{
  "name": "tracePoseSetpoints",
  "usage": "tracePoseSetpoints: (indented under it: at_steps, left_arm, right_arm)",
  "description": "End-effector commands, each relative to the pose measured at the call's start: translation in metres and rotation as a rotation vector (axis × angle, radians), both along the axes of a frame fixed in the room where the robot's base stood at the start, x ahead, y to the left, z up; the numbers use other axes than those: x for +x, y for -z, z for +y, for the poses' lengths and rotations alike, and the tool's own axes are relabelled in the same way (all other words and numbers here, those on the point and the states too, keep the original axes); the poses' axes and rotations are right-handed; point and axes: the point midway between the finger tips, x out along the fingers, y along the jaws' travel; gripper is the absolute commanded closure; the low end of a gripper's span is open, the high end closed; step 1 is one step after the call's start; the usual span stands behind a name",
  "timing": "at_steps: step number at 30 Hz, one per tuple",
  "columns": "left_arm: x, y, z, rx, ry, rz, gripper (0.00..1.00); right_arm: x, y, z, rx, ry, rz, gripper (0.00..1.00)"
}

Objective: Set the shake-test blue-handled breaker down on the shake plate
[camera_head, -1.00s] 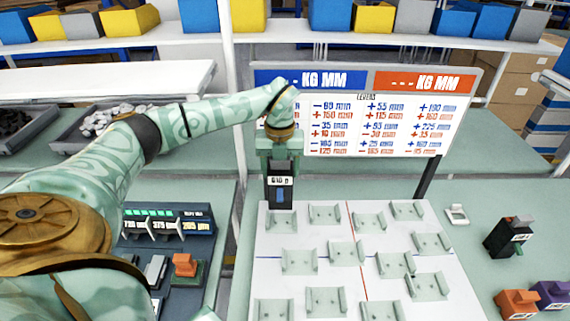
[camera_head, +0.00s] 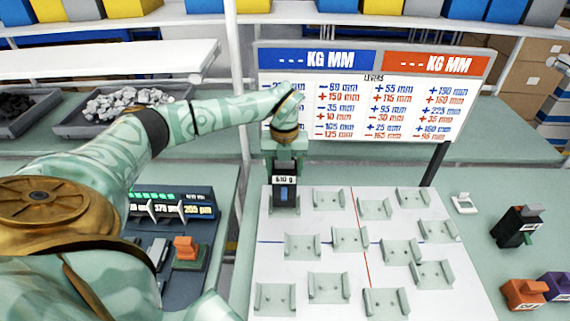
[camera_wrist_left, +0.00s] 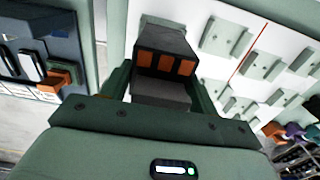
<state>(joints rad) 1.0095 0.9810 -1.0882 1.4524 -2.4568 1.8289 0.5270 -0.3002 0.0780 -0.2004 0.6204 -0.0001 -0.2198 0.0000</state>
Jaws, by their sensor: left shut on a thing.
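The breaker (camera_head: 285,192) is a dark block with a blue handle and a white label reading about 610 g. It is upright at the far left corner of the white shake plate (camera_head: 262,262), which carries several pale green cradles. My left gripper (camera_head: 284,160) is shut on the breaker from above. In the left wrist view the breaker (camera_wrist_left: 168,62) sits between the fingers (camera_wrist_left: 160,85), with orange patches on its near face. Whether it touches the plate or a cradle under it is hidden. My right gripper is not in view.
A sign board (camera_head: 365,95) stands behind the plate. A dark metered console (camera_head: 175,215) with an orange-handled breaker (camera_head: 187,248) is at left. A black breaker (camera_head: 517,226), an orange one (camera_head: 524,294) and a purple one (camera_head: 556,286) stand at right. Several cradles are empty.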

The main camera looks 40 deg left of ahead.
Motion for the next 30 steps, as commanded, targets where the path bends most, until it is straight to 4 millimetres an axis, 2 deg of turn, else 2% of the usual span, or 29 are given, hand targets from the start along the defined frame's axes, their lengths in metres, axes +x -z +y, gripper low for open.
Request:
tracePoseSetpoints:
  at_steps: [30]
  left_arm:
    - [0.0,0.0,-0.0008,-0.001,-0.001,-0.002,1.0]
  right_arm:
    - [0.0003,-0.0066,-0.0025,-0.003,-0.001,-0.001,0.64]
